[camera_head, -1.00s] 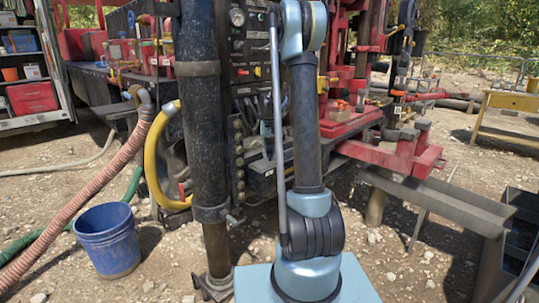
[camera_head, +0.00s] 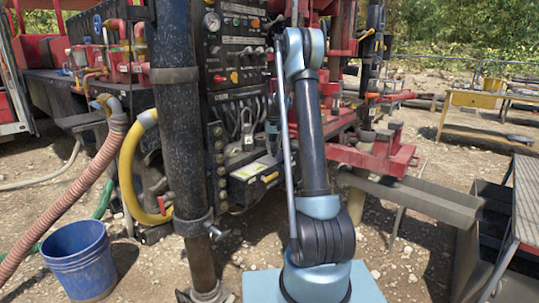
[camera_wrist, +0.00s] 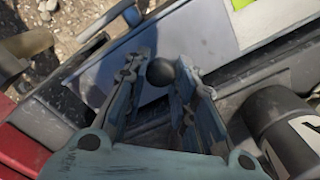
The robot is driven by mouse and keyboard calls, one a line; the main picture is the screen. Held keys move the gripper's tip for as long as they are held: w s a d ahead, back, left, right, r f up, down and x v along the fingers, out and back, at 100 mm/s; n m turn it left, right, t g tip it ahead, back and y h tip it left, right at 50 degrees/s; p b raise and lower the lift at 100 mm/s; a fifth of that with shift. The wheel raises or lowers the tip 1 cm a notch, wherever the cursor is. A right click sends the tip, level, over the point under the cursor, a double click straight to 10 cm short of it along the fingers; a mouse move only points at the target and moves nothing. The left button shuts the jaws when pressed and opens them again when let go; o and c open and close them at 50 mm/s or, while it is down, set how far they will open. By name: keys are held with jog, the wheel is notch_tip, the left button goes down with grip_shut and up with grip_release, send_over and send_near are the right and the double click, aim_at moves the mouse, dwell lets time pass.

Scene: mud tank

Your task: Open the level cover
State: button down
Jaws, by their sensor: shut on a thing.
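In the wrist view, my gripper (camera_wrist: 160,75) has its two fingers on either side of a round black knob (camera_wrist: 161,71), shut on it. The knob sits above a pale grey panel (camera_wrist: 135,65) with dark edges; I cannot tell for sure whether this is the level cover. A green and white label (camera_wrist: 250,18) is at the top of the wrist view. In the head view, a grey box with a yellow-green label (camera_head: 251,171) is on the front of the machine, left of my arm.
A control panel (camera_head: 232,50) with gauges and knobs is above the box. A thick black post (camera_head: 180,130) and a yellow hose (camera_head: 128,170) are to its left. A blue bucket (camera_head: 78,262) stands on stony ground. A dark cylinder (camera_wrist: 285,130) is right of my fingers.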

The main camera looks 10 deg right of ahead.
aim_at(276, 155)
jog(key=shift+w+d, duration=0.65)
jog(key=shift+d, duration=0.1)
jog(key=c, duration=1.3)
grip_release()
jog(key=shift+r, duration=0.15)
notch_tip(276, 155, up, 12)
jog(key=shift+f, duration=0.2)
